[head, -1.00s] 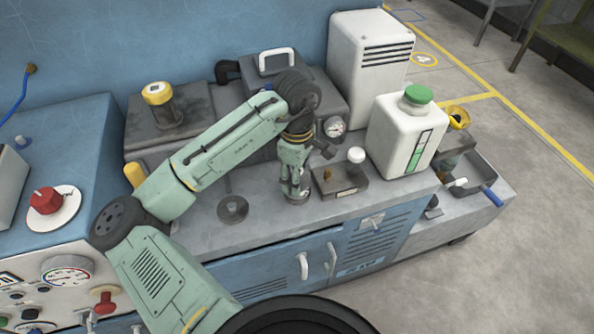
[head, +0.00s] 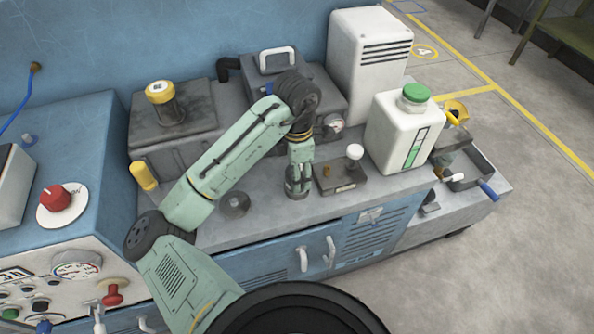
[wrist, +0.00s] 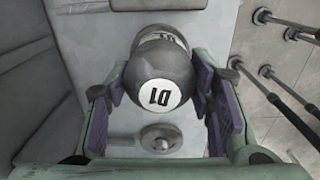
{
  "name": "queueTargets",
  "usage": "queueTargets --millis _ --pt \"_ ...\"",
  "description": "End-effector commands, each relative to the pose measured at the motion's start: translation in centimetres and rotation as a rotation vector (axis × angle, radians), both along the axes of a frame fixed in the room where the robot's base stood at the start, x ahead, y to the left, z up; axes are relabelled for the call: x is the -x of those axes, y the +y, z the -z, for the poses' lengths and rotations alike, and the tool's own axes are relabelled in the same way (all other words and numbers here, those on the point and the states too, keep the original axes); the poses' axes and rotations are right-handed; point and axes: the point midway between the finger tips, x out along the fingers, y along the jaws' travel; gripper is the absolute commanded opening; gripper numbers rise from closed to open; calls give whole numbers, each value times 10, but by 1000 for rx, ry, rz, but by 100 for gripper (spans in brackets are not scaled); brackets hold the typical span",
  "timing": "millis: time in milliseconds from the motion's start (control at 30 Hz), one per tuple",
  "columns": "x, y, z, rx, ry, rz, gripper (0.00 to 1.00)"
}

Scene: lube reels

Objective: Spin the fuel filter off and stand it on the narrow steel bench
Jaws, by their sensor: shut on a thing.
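The filter is a dark grey rounded canister with a white "D1" label on its end (wrist: 165,80) in the wrist view. My gripper (wrist: 160,85) has its purple-padded fingers on either side of it and is shut on it. In the head view my gripper (head: 298,188) points down at the grey steel bench top (head: 265,205), with the dark canister largely hidden between the fingers. The canister is low over the bench; I cannot tell whether it is still attached beneath.
A round dark disc (head: 235,204) lies left of my gripper. A small block with a white knob (head: 354,152) is close on the right, with a white green-capped jug (head: 400,130) beyond. A yellow-capped unit (head: 160,93) stands at back left. Cabinet handles (head: 304,258) protrude below.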

Motion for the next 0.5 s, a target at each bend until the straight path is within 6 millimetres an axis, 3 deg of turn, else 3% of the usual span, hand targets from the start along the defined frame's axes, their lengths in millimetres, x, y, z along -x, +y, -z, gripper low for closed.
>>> queueTargets --millis 267,300,500 --pt "2 0 3 -2 8 -33 14" --pt "2 0 3 -2 8 -32 50" --pt "1 0 2 -1 4 -31 64"
